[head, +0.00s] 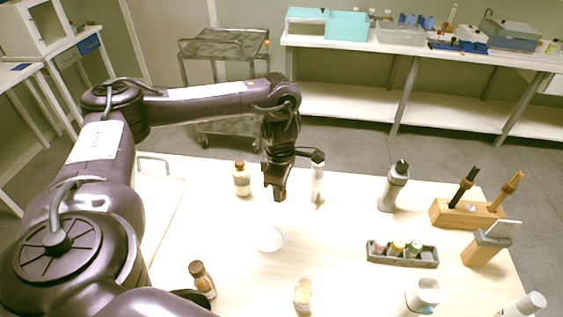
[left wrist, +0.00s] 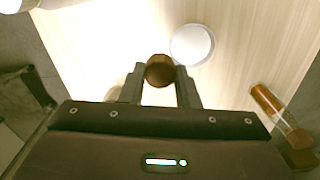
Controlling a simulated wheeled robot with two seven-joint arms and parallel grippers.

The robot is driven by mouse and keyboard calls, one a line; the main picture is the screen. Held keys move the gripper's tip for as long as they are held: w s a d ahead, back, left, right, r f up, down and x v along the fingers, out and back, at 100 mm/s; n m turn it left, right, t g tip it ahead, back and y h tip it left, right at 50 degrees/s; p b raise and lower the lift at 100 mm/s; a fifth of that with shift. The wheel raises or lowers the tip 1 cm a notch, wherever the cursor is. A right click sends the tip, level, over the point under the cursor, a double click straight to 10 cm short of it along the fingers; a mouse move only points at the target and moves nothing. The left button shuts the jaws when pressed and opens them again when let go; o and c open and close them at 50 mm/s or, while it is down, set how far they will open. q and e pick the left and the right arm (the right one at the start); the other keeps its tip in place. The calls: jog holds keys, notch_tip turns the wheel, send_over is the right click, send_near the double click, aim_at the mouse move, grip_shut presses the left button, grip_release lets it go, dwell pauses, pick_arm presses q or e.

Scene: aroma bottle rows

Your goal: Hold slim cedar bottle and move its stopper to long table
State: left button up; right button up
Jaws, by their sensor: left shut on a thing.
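My left gripper (head: 276,190) points down above the long table (head: 215,230). In the left wrist view its fingers (left wrist: 160,78) are shut on a round brown stopper (left wrist: 160,68). No bottle shows clearly under the stopper. A slim pale bottle (head: 317,187) stands just right of the gripper; a dark part overlaps its top, so I cannot tell whether it is stoppered or is the cedar bottle. A brown-capped bottle (head: 242,180) stands left of the gripper and shows in the left wrist view (left wrist: 275,108). My right gripper is out of view.
A round white dish (head: 269,239) lies in front of the gripper. An amber bottle (head: 202,280) and a pale bottle (head: 303,296) stand nearer. To the right are a grey bottle (head: 393,187), a grey vial tray (head: 402,257) and a wooden holder (head: 465,214).

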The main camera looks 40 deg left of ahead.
pick_arm(q)
notch_tip(320, 180, down, 12)
jog(key=shift+r, duration=0.25)
jog(key=shift+f, duration=0.1)
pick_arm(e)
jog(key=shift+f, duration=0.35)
pick_arm(q)
jog(key=shift+f, duration=0.1)
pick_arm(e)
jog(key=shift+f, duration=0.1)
pick_arm(q)
jog(key=shift+f, duration=0.15)
jog(key=o, duration=1.1)
